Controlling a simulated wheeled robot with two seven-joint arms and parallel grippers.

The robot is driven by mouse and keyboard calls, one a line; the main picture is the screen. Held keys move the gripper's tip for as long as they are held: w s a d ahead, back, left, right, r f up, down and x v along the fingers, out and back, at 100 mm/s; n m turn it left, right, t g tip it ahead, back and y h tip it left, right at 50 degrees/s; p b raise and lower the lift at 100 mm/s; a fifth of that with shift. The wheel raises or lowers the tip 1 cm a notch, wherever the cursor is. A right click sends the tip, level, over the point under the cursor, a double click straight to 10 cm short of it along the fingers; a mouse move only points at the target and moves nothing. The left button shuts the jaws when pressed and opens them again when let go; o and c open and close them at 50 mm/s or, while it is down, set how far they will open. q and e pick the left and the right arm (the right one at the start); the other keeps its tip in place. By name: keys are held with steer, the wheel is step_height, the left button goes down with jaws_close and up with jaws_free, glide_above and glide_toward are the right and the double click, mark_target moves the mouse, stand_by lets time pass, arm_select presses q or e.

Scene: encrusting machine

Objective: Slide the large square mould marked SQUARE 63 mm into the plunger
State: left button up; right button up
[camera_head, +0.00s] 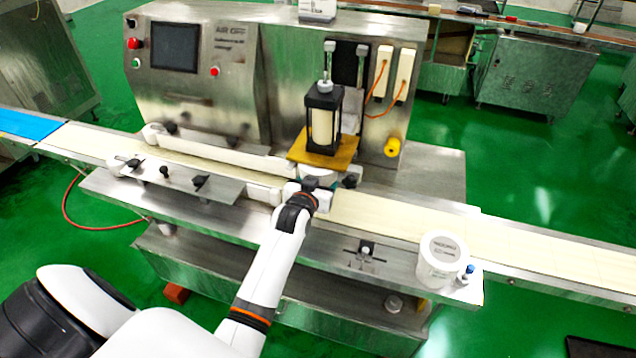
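The plunger unit (323,122) is a black frame around a pale cylinder, standing on a yellow-brown plate (340,155) at the front of the machine. My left gripper (312,186) is just below and in front of this plate, above the conveyor belt. A white piece (318,175) shows under the plate, right beyond the gripper. It may be the square mould, but its shape and marking cannot be read. The gripper's fingers are small and merge with the white parts, so I cannot tell if they are open or shut. My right gripper is not in view.
A pale conveyor belt (440,221) crosses from left to right. A white round container (441,262) with unreadable lettering stands at the right front, beside a small blue-capped bottle (466,274). The metal side plate (170,180) with knobs lies left of my arm.

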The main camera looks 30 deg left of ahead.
arm_select(q)
steer(key=shift+w+r, duration=0.1)
steer(key=shift+w, duration=0.05)
steer(key=shift+w+a, duration=0.15)
steer(key=shift+w, duration=0.55)
steer(key=shift+w+a+b, duration=0.25)
steer(key=shift+w+b, duration=0.25)
steer(key=shift+w, duration=0.4)
stand_by(0.4)
steer(key=o, duration=1.7)
steer(key=shift+s, duration=0.1)
